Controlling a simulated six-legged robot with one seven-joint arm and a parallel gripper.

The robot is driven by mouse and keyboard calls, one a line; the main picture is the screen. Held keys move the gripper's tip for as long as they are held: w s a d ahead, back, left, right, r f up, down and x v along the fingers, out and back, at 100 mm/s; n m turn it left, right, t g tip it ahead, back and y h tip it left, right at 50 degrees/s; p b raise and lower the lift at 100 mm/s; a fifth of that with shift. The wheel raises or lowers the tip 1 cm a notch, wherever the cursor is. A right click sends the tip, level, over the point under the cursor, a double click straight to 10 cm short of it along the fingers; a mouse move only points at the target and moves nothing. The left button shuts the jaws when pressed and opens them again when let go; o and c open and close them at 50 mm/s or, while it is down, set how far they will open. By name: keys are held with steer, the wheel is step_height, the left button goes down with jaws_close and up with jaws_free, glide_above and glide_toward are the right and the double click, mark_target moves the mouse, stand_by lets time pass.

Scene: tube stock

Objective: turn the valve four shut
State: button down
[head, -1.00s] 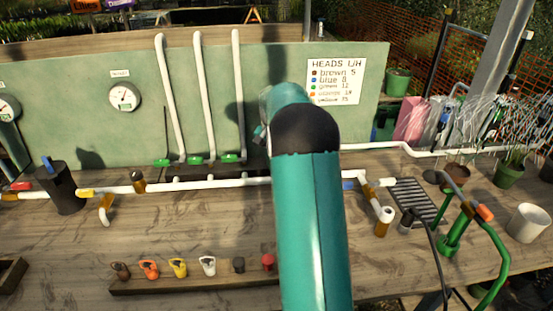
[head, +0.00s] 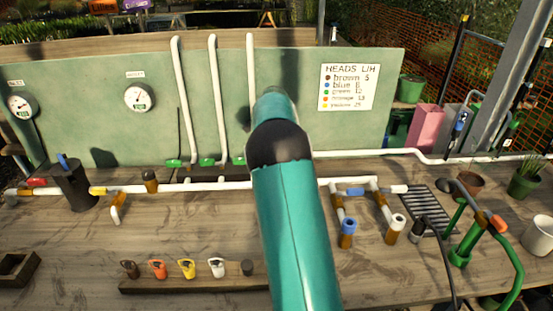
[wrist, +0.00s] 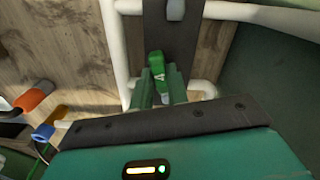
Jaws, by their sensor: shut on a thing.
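In the wrist view my gripper (wrist: 163,92) is shut on a green valve handle (wrist: 156,64) with a pale mark like a 4. The handle lies between the two green fingers, over a dark strip beside white pipe. In the head view my teal arm hides the gripper and this valve. Three other green valve handles, the left (head: 174,163), the middle (head: 206,161) and the right (head: 238,160), show at the feet of upright white pipes against the green board (head: 90,105).
Two gauges, the left (head: 20,106) and the right (head: 139,97), hang on the board beside a heads sign (head: 349,88). A white pipe (head: 200,186) crosses the bench. A rack of coloured heads (head: 190,283) lies in front.

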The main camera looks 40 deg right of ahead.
steer(key=shift+w+d+m, duration=0.15)
steer(key=shift+w+m, duration=0.15)
steer(key=shift+m, duration=0.45)
steer(key=shift+w+d+m, duration=0.15)
steer(key=shift+w+m, duration=0.1)
steer(key=shift+m, duration=0.5)
steer(key=c, duration=1.4)
jaws_free()
steer(key=shift+o, duration=0.2)
step_height(320, 180, up, 14)
